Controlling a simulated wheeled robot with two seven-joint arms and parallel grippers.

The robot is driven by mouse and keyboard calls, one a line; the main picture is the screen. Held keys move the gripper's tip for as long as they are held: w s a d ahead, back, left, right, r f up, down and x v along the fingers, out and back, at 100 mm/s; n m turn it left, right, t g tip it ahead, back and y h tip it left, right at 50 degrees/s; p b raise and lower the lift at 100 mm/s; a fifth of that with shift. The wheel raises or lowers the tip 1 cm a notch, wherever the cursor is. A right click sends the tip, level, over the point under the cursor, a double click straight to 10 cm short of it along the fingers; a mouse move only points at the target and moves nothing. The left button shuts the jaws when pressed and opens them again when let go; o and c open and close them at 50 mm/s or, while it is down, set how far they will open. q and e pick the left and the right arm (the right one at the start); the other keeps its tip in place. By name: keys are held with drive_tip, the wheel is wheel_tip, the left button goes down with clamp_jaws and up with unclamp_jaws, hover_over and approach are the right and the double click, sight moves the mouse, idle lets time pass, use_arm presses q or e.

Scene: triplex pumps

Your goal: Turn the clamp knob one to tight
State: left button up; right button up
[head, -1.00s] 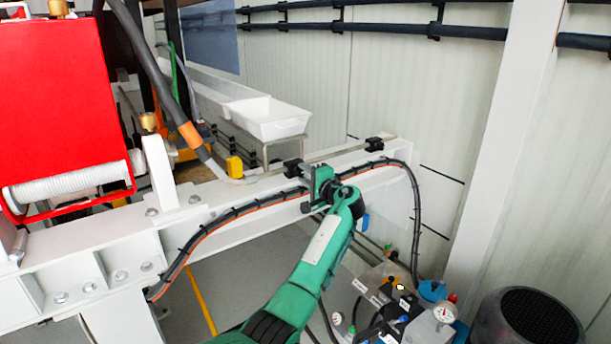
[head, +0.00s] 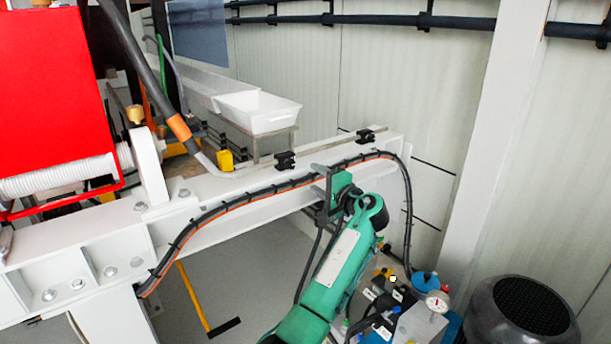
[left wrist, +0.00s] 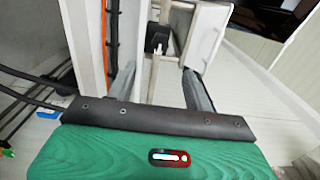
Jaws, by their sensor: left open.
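Two small black clamps sit on top of the white beam (head: 240,186): a nearer clamp (head: 285,160) and a farther clamp (head: 366,136). A thin rod lies along the beam top beside them. I cannot tell which one is knob one. My left gripper (head: 325,188) is open beside the beam's near side, between the two clamps in the head view, apparently holding nothing. In the left wrist view my two grey fingers (left wrist: 160,84) are spread wide, and one black clamp (left wrist: 157,40) shows beyond the gap between them. My right gripper is out of view.
A black cable with an orange line (head: 225,207) runs along the beam's near side, close to my left gripper. A white tray (head: 262,112) stands behind the beam. A gauge (head: 437,301) and fittings are below right. A red housing (head: 55,90) is at left.

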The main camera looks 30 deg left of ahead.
use_arm(q)
drive_tip(key=v, duration=0.3)
drive_tip(key=shift+s+d, duration=0.15)
drive_tip(key=shift+d, duration=0.2)
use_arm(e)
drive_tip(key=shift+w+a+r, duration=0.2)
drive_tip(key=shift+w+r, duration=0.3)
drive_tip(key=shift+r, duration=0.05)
